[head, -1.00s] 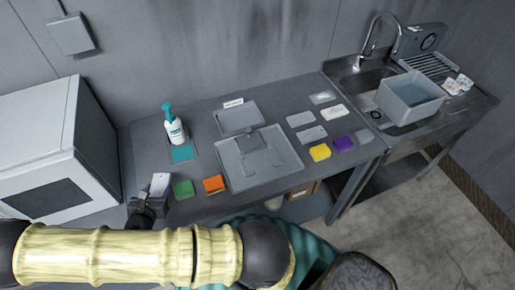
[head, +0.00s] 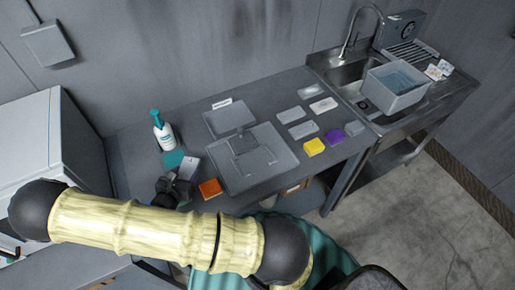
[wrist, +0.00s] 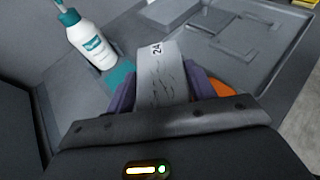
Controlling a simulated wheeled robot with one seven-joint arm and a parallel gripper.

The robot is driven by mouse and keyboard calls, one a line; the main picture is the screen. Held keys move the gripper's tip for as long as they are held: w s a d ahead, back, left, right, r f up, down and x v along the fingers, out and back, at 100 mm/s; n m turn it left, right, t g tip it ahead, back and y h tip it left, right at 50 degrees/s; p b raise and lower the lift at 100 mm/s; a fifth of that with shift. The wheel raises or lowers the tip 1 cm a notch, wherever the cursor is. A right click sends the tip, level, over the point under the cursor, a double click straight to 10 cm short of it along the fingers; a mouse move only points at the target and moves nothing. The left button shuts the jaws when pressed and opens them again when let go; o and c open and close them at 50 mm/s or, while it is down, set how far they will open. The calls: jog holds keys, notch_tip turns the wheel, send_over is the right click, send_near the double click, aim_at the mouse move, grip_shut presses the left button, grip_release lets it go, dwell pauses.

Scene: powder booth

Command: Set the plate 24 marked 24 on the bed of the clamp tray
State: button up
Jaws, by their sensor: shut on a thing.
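Plate 24 (wrist: 162,78) is a thin pale plate with dark scratches and "24" printed at its far end. My gripper (wrist: 163,92) is shut on it, one purple-grey finger on each side. In the head view the plate (head: 188,168) shows at my gripper (head: 174,190), left of the clamp tray. The tray also shows in the wrist view (wrist: 262,75). Part of the plate is hidden by my gripper.
A white bottle with a teal pump (head: 163,133) stands behind a teal pad (head: 172,159). An orange block (head: 210,188) lies between my gripper and the tray. Yellow (head: 314,146) and purple (head: 334,137) blocks and several pale plates lie right of the tray. A sink holds a water tub (head: 395,88).

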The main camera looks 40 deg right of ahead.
jog(key=d+m+g+b, duration=0.1)
jog(key=d+b, duration=0.1)
jog(key=d, duration=0.1)
jog(key=d+f+m+g+h+b, duration=0.1)
jog(key=d+m+b, duration=0.1)
jog(key=d+b, duration=0.1)
jog(key=d+f+m+g+h+b, duration=0.1)
jog(key=d+g+b, duration=0.1)
jog(key=d, duration=0.3)
jog(key=shift+w+d+b, duration=0.15)
jog(key=shift+w+b, duration=0.05)
jog(key=shift+b, duration=0.1)
jog(key=s+d+m+g+b, duration=0.2)
jog(key=d, duration=0.2)
jog(key=s+d+m+g+b, duration=0.1)
jog(key=d+m+g+b, duration=0.1)
jog(key=d, duration=0.3)
jog(key=s+d+f+m+g+b, duration=0.1)
jog(key=s+d+m+g+b, duration=0.1)
jog(key=d+g+b, duration=0.1)
jog(key=shift+s+d+f, duration=0.1)
jog(key=shift+s+d, duration=0.2)
jog(key=shift+d, duration=0.35)
jog(key=shift+s+r+h, duration=0.15)
jog(key=shift+r+h, duration=0.05)
jog(key=shift+h, duration=0.1)
jog(key=shift+f, duration=0.1)
jog(key=shift+f+b, duration=1.45)
jog(key=shift+b, duration=0.05)
